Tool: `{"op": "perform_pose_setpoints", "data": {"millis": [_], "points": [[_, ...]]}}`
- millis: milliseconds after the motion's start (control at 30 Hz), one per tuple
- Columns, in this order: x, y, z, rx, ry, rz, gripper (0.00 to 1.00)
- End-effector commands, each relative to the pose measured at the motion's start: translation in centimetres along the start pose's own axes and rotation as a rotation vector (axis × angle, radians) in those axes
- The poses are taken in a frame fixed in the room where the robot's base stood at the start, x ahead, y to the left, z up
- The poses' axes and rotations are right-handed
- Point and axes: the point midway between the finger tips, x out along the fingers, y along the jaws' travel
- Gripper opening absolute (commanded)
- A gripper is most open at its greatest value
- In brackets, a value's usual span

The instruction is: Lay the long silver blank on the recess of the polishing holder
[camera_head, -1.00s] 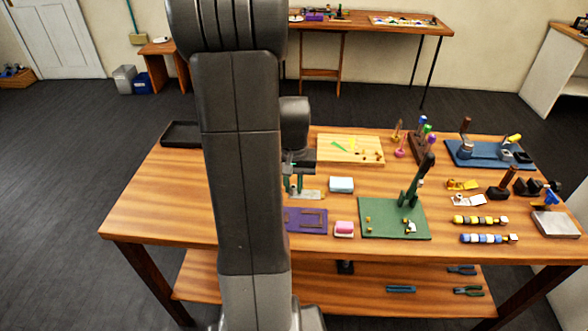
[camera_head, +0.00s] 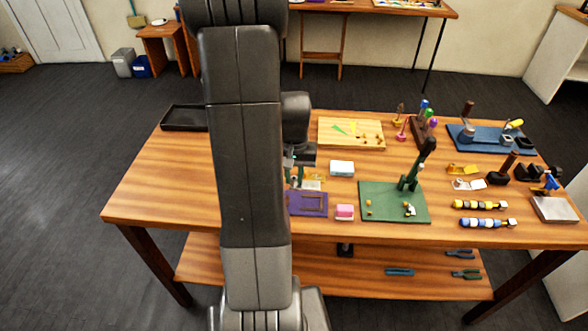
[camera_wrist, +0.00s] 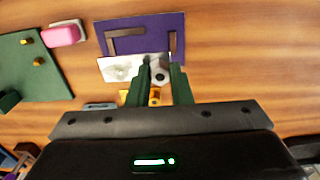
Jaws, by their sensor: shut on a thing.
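The long silver blank (camera_wrist: 119,68) is a thin bright sheet between my green gripper fingers (camera_wrist: 163,72) in the wrist view. Its free part sticks out to the left of them. My gripper (camera_head: 295,182) is shut on it, and the blank (camera_head: 312,185) shows to the right of the fingers in the head view. The purple board with a brown frame (camera_head: 292,210), which looks like the polishing holder, lies just in front. In the wrist view the blank overlaps the near edge of this holder (camera_wrist: 165,22). Whether the blank touches it I cannot tell.
A pink block (camera_head: 344,212) and a green board (camera_head: 385,214) with an upright tool lie to the right. A pale blue-white block (camera_head: 341,168) and a yellow piece (camera_head: 316,174) lie behind. My arm hides part of the table; its left side looks clear.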

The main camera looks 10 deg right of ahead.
Motion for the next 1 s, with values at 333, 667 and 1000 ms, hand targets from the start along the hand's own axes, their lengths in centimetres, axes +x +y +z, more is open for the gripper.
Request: {"op": "perform_pose_setpoints", "data": {"millis": [333,667,1000], "points": [[0.8,0.0,0.0,0.0,0.001,0.0,0.0],[3.2,0.0,0.0,0.0,0.0,0.0,0.0],[5.9,0.0,0.0,0.0,0.0,0.0,0.0]]}}
